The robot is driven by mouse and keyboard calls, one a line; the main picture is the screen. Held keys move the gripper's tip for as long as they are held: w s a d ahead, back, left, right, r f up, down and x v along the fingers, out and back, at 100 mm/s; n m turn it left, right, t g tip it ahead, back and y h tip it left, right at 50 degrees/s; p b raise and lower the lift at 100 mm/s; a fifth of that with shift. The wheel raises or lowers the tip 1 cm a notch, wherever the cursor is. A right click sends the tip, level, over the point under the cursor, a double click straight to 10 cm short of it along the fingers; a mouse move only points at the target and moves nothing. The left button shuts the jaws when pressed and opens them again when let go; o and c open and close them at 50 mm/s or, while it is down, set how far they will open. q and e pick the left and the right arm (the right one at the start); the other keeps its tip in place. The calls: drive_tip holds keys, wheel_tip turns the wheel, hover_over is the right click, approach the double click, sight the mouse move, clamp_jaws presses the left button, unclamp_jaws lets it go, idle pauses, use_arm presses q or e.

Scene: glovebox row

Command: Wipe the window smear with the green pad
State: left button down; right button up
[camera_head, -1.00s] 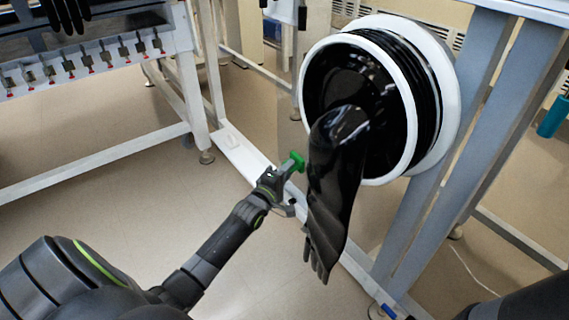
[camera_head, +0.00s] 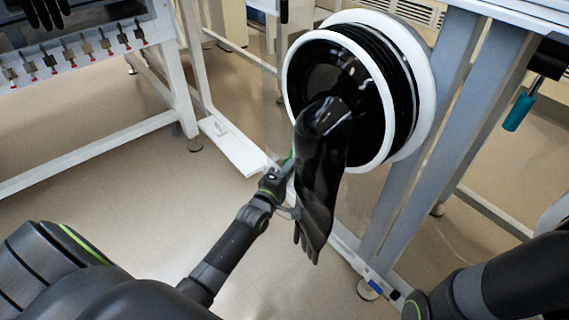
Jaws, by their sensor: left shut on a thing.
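My left gripper (camera_head: 283,174) is at the centre of the view, shut on the green pad (camera_head: 288,158). Only a thin green edge of the pad shows; the rest is hidden by the gripper and the hanging glove. The gripper is just left of the black glove (camera_head: 322,175), seeming to be close to it; whether they touch I cannot tell. No window smear can be made out. My right arm comes in at the lower right, but its gripper is not in view.
The glove hangs from a white-ringed round port (camera_head: 293,88) on a pale frame post (camera_head: 440,130). A rack with several small red-tipped fittings (camera_head: 90,52) stands at upper left. A teal-handled tool (camera_head: 519,111) hangs at right. Bare floor (camera_head: 110,190) lies at left.

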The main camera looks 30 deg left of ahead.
use_arm(q)
drive_tip(key=s+a+b, duration=0.1)
drive_tip(key=s+a, duration=0.1)
drive_tip(key=s, duration=0.3)
drive_tip(key=shift+s+a+b, duration=0.15)
drive_tip(key=shift+s+b, duration=0.15)
drive_tip(key=shift+s, duration=0.1)
idle(0.4)
drive_tip(key=s, duration=0.1)
drive_tip(key=s+a, duration=0.1)
drive_tip(key=shift+s+a, duration=0.1)
drive_tip(key=shift+s, duration=0.2)
idle(0.4)
